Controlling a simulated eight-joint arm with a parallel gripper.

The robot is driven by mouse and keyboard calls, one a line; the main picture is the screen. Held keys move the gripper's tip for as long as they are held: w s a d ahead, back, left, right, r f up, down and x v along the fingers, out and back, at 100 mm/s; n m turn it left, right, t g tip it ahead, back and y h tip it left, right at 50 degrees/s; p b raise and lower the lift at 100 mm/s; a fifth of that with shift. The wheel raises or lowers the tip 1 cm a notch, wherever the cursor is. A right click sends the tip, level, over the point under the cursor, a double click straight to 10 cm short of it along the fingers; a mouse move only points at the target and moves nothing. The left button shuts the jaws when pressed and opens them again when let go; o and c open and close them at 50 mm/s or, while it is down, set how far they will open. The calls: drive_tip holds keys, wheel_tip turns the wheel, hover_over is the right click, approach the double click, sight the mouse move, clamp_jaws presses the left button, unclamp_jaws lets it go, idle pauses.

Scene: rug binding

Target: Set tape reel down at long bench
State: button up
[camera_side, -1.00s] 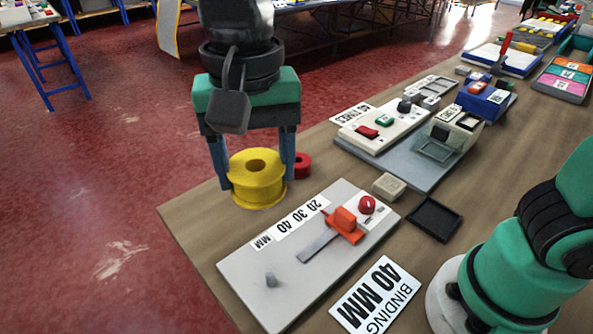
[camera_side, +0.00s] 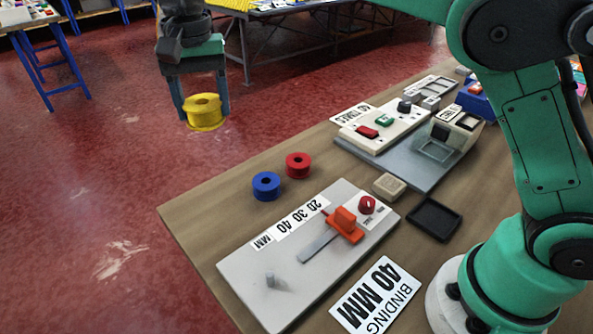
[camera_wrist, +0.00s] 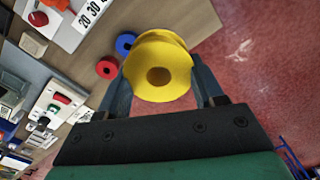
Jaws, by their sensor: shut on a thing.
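The tape reel in hand is a yellow spool (camera_side: 203,112) with a round centre hole. My gripper (camera_side: 204,106) is shut on it, one finger on each side, and holds it in the air beyond the far left edge of the wooden bench (camera_side: 200,215). In the wrist view the yellow spool (camera_wrist: 160,92) sits between the fingers, hole facing the camera. A blue reel (camera_side: 266,186) and a red reel (camera_side: 298,165) stand on the bench side by side. The blue reel (camera_wrist: 126,43) and red reel (camera_wrist: 107,67) also show in the wrist view.
A grey plate with an orange slider (camera_side: 343,226), a black tray (camera_side: 434,219), a beige block (camera_side: 389,186) and a button panel (camera_side: 383,128) are on the bench. Red floor (camera_side: 110,190) is open at left. Another table (camera_side: 330,8) stands behind.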

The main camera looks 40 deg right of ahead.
sight(228, 211)
wheel_tip(228, 211, down, 19)
drive_tip(key=shift+f, duration=0.1)
idle(0.3)
drive_tip(key=o, duration=1.3)
wheel_tip(228, 211, up, 12)
drive_tip(key=s+d+r+n+t, duration=0.25)
drive_tip(key=s+d+r, duration=0.25)
drive_tip(key=d, duration=0.3)
drive_tip(key=s+d+f+n+t, duration=0.1)
drive_tip(key=s+d, duration=0.1)
drive_tip(key=s, duration=0.1)
drive_tip(key=s+d+f+n+t, duration=0.1)
drive_tip(key=s+d+t, duration=0.1)
drive_tip(key=s, duration=0.1)
drive_tip(key=s+d+f+n+t, duration=0.1)
drive_tip(key=s+d, duration=0.1)
drive_tip(key=s, duration=0.1)
drive_tip(key=shift+s+d+f+n+t, duration=0.15)
drive_tip(key=shift+d+f+n+t, duration=0.1)
drive_tip(key=shift+d+f+t, duration=0.15)
